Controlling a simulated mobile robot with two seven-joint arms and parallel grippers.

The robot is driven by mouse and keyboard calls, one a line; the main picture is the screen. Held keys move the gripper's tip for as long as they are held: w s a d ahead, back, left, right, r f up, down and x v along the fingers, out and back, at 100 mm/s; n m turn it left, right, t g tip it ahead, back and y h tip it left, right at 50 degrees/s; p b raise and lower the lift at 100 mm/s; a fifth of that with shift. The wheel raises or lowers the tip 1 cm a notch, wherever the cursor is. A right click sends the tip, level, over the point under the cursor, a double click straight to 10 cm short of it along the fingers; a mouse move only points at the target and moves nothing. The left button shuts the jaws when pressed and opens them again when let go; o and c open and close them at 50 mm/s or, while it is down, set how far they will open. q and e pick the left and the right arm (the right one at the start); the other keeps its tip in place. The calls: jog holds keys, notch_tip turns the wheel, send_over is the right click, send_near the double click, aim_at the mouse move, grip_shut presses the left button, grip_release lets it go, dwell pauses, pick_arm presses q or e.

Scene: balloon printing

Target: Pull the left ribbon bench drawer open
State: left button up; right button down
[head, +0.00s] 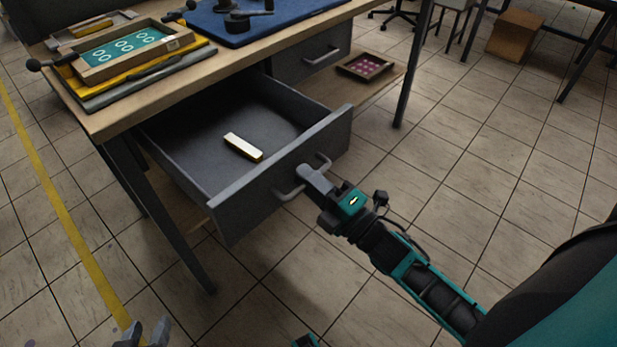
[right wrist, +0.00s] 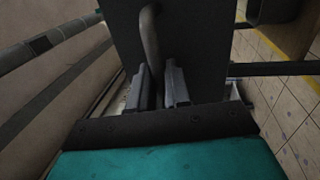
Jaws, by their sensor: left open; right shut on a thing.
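The left ribbon bench drawer (head: 228,200) stands pulled out from under the wooden bench (head: 135,105) in the head view. A cream and gold block (head: 243,147) lies inside on its floor. My right gripper (head: 305,172) is shut on the drawer's handle (head: 290,190) at the front panel. In the right wrist view the handle (right wrist: 150,50) runs down between the two fingers (right wrist: 160,88), against the dark drawer front (right wrist: 190,40). My left gripper (head: 143,335) is open and empty at the bottom edge of the head view, far from the drawer.
A second drawer (head: 315,58) to the right is closed. A framed printing screen (head: 125,50) and a blue mat (head: 230,25) lie on the bench top. A small tray (head: 365,66) sits on the lower shelf. The tiled floor in front is clear.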

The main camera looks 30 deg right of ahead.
jog(key=c, duration=1.3)
grip_release()
jog(key=shift+s, duration=0.1)
jog(key=v, duration=1.2)
jog(key=shift+s+d+f, duration=0.1)
jog(key=shift+s, duration=0.25)
